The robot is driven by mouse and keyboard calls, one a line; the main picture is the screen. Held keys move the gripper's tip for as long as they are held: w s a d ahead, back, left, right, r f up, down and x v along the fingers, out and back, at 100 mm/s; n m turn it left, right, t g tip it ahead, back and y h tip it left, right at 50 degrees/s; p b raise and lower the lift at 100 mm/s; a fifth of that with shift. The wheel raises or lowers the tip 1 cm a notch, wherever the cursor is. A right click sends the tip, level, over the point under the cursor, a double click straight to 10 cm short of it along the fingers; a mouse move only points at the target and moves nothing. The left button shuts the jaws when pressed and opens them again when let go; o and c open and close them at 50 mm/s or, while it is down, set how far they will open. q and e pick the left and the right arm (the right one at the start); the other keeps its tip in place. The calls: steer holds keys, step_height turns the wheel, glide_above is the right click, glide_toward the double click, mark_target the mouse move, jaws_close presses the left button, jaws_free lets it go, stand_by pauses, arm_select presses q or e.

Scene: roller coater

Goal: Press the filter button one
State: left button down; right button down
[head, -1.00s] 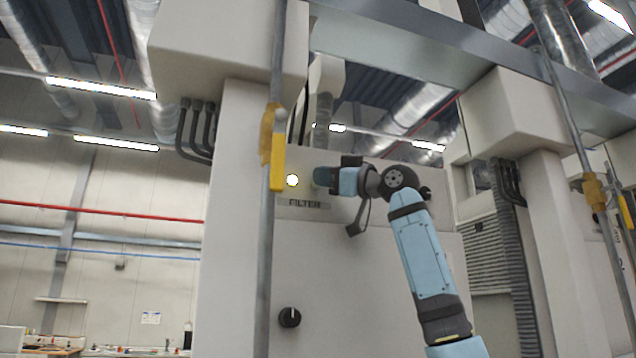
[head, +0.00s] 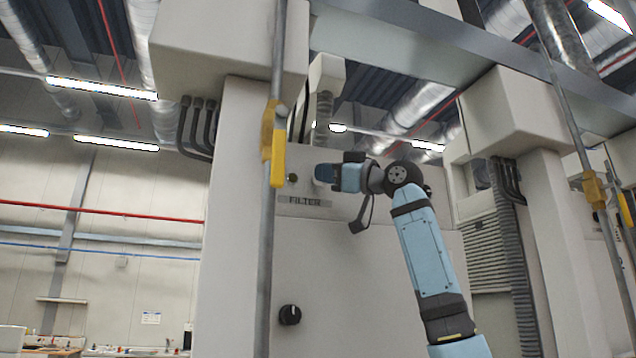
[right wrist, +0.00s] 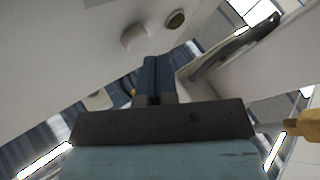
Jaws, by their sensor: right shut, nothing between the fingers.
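The white panel (head: 345,270) carries a FILTER label (head: 305,201). Above the label is a small round button or lamp (head: 292,179), now unlit and dull greenish. The right wrist view shows two round parts on the panel: a dark greenish one (right wrist: 175,20) and a pale one (right wrist: 134,37). I cannot tell which is button one. My right gripper (head: 322,174) is at the panel, just right of the unlit round part. Its fingers (right wrist: 152,62) are shut and empty, with tips close to the pale part; contact is unclear. My left gripper is out of view.
A vertical metal pole with a yellow handle (head: 278,160) stands in front of the panel's left side. A black knob (head: 290,314) sits lower on the panel. A metal beam (head: 440,50) crosses above. The space left of the machine is open.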

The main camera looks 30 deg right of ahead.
steer(key=shift+s, duration=0.25)
steer(key=s, duration=0.2)
steer(key=s+a+b, duration=0.1)
steer(key=s, duration=0.1)
steer(key=shift+s+a+b, duration=0.1)
steer(key=shift+s+b, duration=0.2)
steer(key=shift+s, duration=0.05)
stand_by(0.8)
